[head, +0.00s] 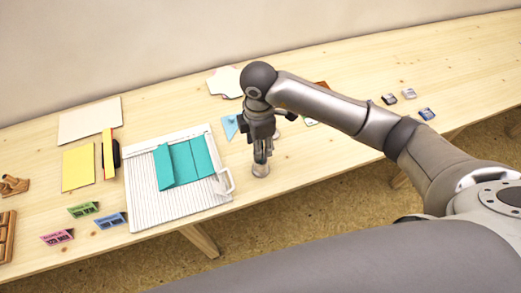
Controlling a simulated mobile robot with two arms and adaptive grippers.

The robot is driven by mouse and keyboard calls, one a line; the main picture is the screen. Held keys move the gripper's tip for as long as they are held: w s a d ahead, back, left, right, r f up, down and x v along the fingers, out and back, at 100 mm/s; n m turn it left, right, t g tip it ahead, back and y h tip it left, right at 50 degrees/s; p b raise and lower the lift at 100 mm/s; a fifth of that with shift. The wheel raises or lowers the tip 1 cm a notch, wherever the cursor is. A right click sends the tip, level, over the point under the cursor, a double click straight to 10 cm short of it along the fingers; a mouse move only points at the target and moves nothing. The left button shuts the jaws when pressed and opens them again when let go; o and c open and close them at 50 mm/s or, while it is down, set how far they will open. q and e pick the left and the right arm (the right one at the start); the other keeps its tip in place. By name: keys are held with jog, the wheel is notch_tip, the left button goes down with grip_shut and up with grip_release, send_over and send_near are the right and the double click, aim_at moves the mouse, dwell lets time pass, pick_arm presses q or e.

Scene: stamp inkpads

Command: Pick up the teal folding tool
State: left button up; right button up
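A flat light teal triangular piece (230,126), which looks like the folding tool, lies on the table just past the upper right edge of the white scoring board (140,212). My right gripper (262,160) points down beside the board's right edge, in front and to the right of the triangle. Its fingers look close together, just above or at a small round pale object (261,170). I cannot tell whether they touch it or hold anything. My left gripper is not in view.
A teal folded card (185,162) lies on the board. Yellow card (79,168), a pale sheet (89,120), and pink (58,237), green (83,209) and blue (110,221) pieces lie left. Small inkpads (427,114) lie right. The table's front edge is near the gripper.

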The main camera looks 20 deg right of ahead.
jog(key=shift+d+f+p, duration=0.15)
jog(key=shift+f+p, duration=0.2)
jog(key=shift+f, duration=1.55)
grip_shut()
